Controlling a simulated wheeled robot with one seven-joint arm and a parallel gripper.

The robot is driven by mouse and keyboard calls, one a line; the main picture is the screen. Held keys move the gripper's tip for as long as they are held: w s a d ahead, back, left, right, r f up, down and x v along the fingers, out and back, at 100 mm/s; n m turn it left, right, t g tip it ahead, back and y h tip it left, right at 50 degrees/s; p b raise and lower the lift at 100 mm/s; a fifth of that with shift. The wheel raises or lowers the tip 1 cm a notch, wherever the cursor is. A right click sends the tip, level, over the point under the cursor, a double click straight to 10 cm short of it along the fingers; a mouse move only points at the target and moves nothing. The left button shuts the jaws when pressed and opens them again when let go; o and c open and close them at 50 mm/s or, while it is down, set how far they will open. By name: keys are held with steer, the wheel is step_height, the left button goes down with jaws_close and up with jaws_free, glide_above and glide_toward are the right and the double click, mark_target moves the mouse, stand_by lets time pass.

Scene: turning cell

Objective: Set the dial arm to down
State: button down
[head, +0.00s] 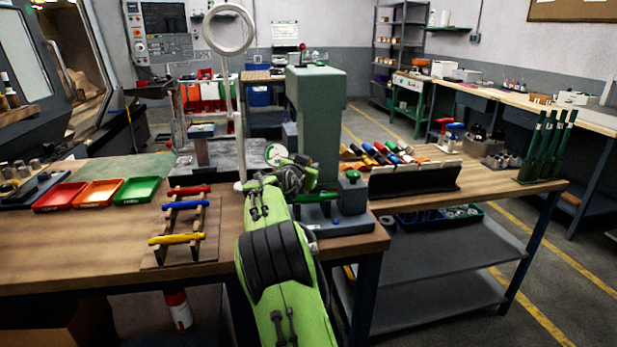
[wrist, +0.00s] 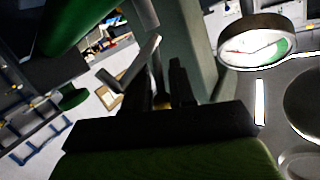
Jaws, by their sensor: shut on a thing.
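The round dial gauge (head: 277,155) has a white face and stands beside the green column (head: 318,125) of the bench press or gauge stand. In the wrist view the dial gauge (wrist: 257,45) is at the upper right, with a red needle and a green sector on its tilted face. My gripper (head: 292,168) is at the stand, just right of the dial in the head view. In the wrist view my gripper (wrist: 165,80) is shut on a slim part, apparently the dial arm, mostly hidden between the dark fingers. The arm's exact angle cannot be told.
A white ring lamp (head: 228,53) on a pole rises left of the stand. A rack with red, blue and yellow handles (head: 180,225) and coloured trays (head: 98,192) lie on the bench to the left. A black rack (head: 415,180) stands to the right.

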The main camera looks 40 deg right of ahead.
steer(key=shift+r, duration=0.15)
steer(key=c, duration=1.1)
jaws_free()
steer(key=shift+o, duration=0.2)
steer(key=v, duration=1.5)
steer(key=shift+s+a, duration=0.25)
steer(key=shift+a, duration=0.05)
